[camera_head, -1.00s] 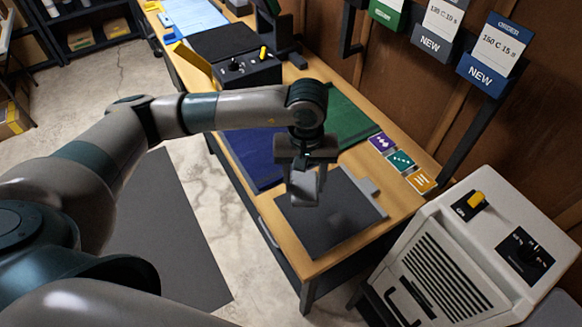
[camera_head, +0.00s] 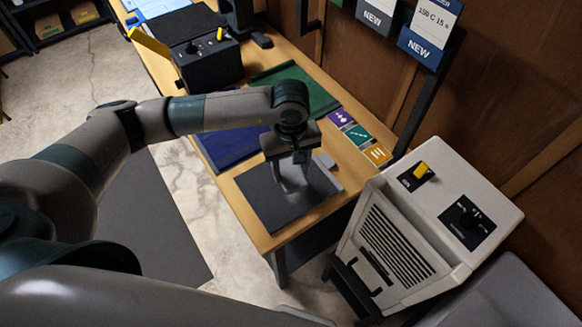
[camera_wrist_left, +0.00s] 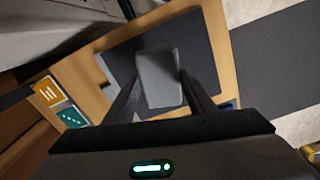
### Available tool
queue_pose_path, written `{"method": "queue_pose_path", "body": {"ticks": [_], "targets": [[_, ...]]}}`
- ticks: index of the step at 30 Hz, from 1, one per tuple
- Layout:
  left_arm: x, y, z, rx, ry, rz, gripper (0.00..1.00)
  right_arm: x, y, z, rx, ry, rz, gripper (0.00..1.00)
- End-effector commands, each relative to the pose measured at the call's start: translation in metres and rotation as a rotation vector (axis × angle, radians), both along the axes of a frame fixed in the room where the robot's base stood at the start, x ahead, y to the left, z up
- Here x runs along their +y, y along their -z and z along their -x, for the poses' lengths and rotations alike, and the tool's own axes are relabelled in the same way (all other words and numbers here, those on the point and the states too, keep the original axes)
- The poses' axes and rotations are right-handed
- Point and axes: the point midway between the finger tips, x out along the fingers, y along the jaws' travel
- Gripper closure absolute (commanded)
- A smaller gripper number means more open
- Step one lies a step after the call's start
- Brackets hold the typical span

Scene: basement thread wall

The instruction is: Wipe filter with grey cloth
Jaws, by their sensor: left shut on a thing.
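My left gripper (camera_head: 293,183) is shut on the grey cloth (camera_head: 292,172), a small flat grey piece. It is over the dark grey mat (camera_head: 262,202) at the near end of the wooden bench. In the left wrist view the grey cloth (camera_wrist_left: 158,75) sits between the fingers of the left gripper (camera_wrist_left: 159,92), with the mat (camera_wrist_left: 205,55) behind it. I cannot tell whether the cloth touches the mat. A slatted grille (camera_head: 396,247), possibly the filter, is on the front of the white machine (camera_head: 455,175), right of the bench. My right gripper is not in view.
A blue mat (camera_head: 230,147), a green mat (camera_head: 305,88) and a black control box (camera_head: 208,62) lie further along the bench. Coloured cards (camera_head: 358,135) line its wall side. A small light grey block (camera_head: 328,163) is near the mat's far edge. Signs (camera_head: 430,35) hang above.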

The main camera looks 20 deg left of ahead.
Motion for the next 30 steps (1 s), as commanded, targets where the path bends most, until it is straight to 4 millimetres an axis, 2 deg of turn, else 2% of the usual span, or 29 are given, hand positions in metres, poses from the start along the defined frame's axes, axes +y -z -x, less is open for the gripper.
{"method": "queue_pose_path", "body": {"ticks": [6, 14, 21, 30], "targets": [[0.0, 0.013, 0.0, 0.001, 0.0, 0.0, 0.68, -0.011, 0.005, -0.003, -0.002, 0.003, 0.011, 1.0], [0.0, 0.035, 0.0, 0.001, 0.0, 0.0, 0.68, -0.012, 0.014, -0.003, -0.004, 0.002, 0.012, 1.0], [0.0, 0.052, 0.0, 0.001, 0.0, 0.001, 0.68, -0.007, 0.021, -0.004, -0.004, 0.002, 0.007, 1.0], [0.0, 0.058, 0.0, 0.0, 0.0, 0.0, 0.68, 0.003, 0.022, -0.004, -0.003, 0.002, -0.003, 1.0]]}}
